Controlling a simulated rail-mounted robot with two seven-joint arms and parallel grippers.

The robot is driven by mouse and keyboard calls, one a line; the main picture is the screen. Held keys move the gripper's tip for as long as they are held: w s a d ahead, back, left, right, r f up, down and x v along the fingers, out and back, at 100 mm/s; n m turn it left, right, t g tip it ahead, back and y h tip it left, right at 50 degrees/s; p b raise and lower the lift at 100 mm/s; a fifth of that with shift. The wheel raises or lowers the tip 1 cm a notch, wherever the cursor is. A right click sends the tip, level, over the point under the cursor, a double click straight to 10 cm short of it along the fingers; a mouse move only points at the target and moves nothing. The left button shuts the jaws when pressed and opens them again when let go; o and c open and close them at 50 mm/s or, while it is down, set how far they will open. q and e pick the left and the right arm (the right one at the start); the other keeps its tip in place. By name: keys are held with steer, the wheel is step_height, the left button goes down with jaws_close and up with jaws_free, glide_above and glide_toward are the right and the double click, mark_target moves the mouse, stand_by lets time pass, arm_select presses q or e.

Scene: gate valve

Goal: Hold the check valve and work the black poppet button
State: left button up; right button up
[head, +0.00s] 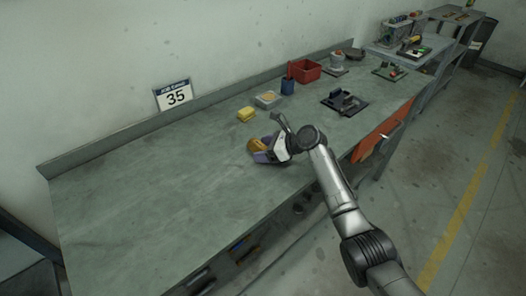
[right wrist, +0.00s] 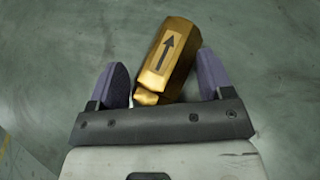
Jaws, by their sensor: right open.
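The check valve (right wrist: 170,58) is a brass hexagonal body with a black arrow on its upper face. In the right wrist view it lies tilted on the grey-green bench, between the two purple fingers. It also shows in the head view (head: 257,145), partly hidden by my right gripper (head: 264,152). The fingers stand apart on either side of the valve, with a gap visible at the left finger; contact at the right finger cannot be told. The black poppet button cannot be seen in either view. My left gripper is not in view.
A yellow block (head: 245,115), a small tray (head: 268,100), a blue cup (head: 288,87) and a red bin (head: 306,71) stand behind the valve. A black device (head: 345,103) is to the right. The left part of the bench (head: 150,190) is clear.

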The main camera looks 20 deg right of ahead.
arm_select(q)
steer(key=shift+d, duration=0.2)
arm_select(e)
steer(key=c, duration=0.5)
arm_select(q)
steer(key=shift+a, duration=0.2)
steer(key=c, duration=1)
arm_select(e)
steer(key=shift+c, duration=0.2)
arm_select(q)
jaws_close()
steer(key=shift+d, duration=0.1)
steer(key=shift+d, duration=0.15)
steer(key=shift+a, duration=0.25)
